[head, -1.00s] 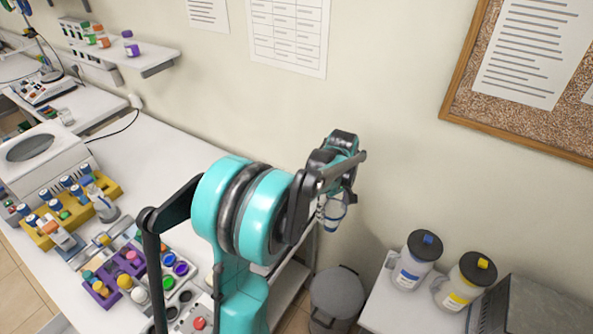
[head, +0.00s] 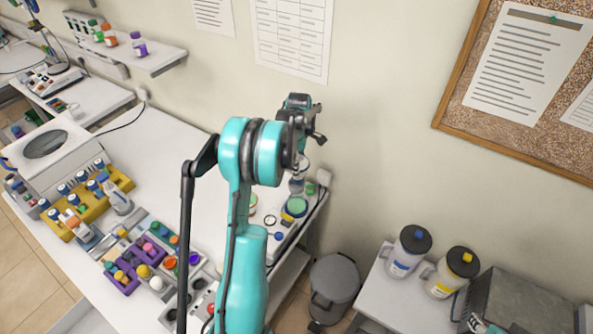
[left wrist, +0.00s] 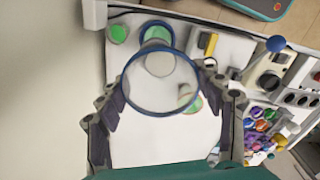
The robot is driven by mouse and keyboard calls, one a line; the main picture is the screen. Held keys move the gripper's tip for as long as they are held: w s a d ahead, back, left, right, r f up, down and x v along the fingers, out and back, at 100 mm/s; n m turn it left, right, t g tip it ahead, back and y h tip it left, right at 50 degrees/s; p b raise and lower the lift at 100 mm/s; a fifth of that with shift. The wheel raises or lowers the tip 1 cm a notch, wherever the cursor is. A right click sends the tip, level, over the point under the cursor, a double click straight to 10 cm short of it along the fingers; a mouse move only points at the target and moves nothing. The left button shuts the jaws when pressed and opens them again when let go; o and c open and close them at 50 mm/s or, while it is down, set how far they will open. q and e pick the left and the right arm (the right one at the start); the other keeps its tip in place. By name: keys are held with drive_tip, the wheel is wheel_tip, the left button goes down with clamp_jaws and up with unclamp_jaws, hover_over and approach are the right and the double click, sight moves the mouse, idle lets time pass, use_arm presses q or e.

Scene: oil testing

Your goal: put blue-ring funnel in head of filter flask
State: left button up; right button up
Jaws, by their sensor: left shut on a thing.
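My left gripper (head: 300,160) hangs over the right end of the white counter. In the left wrist view, my left gripper (left wrist: 168,88) has its fingers on either side of the clear funnel with a blue rim (left wrist: 162,110) and is shut on it. The funnel's wide mouth faces the wrist camera. In the head view the funnel shows only as a small clear shape (head: 297,187) under the gripper. Below it stand round vessels with green contents, one with a blue rim (head: 295,207). I cannot tell which vessel is the filter flask, or whether the funnel touches one. My right gripper is not in view.
A yellow rack (head: 88,210) with blue-capped vials and a purple rack (head: 120,278) stand on the counter (head: 165,160) at left. The counter's middle is clear. A grey bin (head: 335,280) and two capped bottles, blue (head: 408,252) and yellow (head: 452,272), are at right.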

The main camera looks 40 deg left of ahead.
use_arm(q)
drive_tip(key=shift+w+a+f, duration=0.2)
drive_tip(key=shift+a+f, duration=0.2)
drive_tip(key=shift+a, duration=0.3)
drive_tip(key=shift+f, duration=2.05)
drive_tip(key=shift+f, duration=0.1)
drive_tip(key=o, duration=1.2)
drive_tip(key=shift+c, duration=0.2)
